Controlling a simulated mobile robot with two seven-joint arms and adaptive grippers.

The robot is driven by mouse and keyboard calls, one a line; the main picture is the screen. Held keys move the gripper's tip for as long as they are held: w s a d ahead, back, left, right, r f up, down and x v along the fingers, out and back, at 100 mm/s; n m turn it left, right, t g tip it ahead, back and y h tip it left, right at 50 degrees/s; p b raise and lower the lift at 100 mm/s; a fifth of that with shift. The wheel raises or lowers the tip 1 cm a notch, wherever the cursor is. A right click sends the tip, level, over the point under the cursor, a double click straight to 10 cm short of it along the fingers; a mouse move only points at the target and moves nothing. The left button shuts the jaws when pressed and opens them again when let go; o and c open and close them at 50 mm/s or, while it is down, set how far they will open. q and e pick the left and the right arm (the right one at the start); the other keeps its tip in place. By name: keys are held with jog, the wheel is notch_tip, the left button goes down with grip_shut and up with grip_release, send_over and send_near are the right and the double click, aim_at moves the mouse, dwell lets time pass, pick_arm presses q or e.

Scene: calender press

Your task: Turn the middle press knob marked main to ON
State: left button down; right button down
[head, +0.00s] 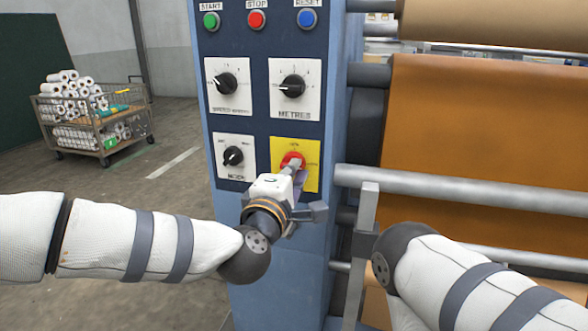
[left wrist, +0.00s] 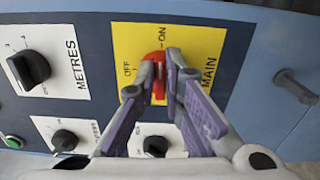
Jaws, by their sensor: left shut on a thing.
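The red main knob (head: 291,159) sits on a yellow plate (head: 312,177) at the lower right of the press panel. In the left wrist view the red knob (left wrist: 160,88) is between my purple-padded fingers, beside the OFF and ON marks and the word MAIN. My left gripper (left wrist: 163,62) is shut on the knob, with its fingertips at the panel. The fingers hide part of the knob, so I cannot tell exactly which mark it points to. My right arm (head: 470,285) comes in at lower right; its gripper does not show clearly.
Black knobs for speed (head: 226,84), metres (head: 291,86) and mode (head: 233,156) surround the plate. Start, stop and reset buttons are above. Rollers with an orange web (head: 480,130) stand at right. A cart of white rolls (head: 95,115) is at far left, with open floor before it.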

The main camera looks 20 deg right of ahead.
pick_arm(q)
jog(key=shift+f+m, duration=0.1)
jog(key=shift+m, duration=0.3)
jog(key=c, duration=1.7)
grip_release()
jog(key=shift+a, duration=0.1)
jog(key=v, duration=1.2)
